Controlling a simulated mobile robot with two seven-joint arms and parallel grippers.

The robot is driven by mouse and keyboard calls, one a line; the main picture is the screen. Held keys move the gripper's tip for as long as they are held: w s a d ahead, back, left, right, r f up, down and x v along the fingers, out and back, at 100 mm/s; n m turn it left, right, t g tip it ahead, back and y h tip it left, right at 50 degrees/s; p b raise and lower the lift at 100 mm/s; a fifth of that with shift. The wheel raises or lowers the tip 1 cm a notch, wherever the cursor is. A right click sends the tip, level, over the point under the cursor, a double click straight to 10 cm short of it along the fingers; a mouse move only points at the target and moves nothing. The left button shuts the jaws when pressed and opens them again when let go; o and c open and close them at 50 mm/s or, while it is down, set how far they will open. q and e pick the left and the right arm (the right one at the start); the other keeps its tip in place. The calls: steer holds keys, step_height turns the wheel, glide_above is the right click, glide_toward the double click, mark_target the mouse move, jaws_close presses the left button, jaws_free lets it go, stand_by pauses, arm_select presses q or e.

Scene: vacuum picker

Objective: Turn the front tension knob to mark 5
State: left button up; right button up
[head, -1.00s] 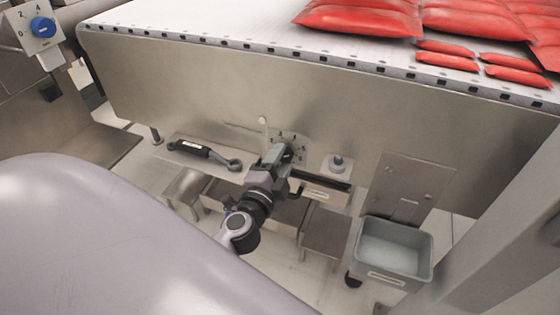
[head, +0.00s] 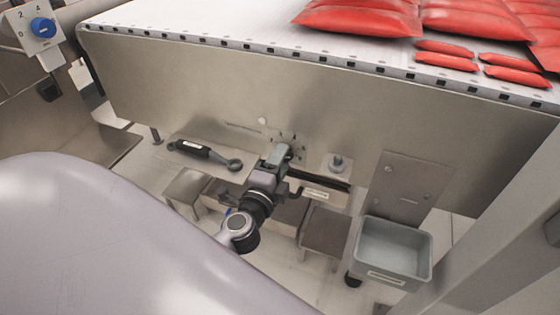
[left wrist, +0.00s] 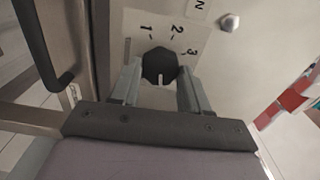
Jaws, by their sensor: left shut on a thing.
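The front tension knob (left wrist: 160,64) is black and many-sided, with a white pointer line on its face. In the left wrist view it sits on a pale dial plate (left wrist: 136,20) with marks 1, 2 and 3 showing. The pointer is toward the bottom of that view, past mark 3; the mark it faces is hidden or out of sight. My left gripper (left wrist: 161,88) is shut on the knob, one finger on each side. In the head view my left gripper (head: 281,154) reaches the dial on the conveyor's front panel and largely covers the knob.
A handle-like dark tool (head: 203,152) is mounted left of the dial. A grey knob-like fitting (head: 337,163) is to its right. A grey bin (head: 393,250) hangs lower right. Red bags (head: 360,17) lie on the belt above. A blue dial (head: 43,27) is far upper left.

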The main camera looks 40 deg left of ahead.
arm_select(q)
steer(key=o, duration=1.1)
steer(key=shift+c, duration=0.2)
steer(key=b+v, duration=0.1)
steer(key=v, duration=0.6)
steer(key=shift+b, duration=0.3)
arm_select(e)
steer(key=shift+w+a+r, duration=0.25)
steer(key=shift+a+r, duration=0.05)
steer(key=shift+a, duration=0.3)
arm_select(q)
steer(key=shift+s, duration=0.1)
arm_select(e)
steer(key=shift+d, duration=0.15)
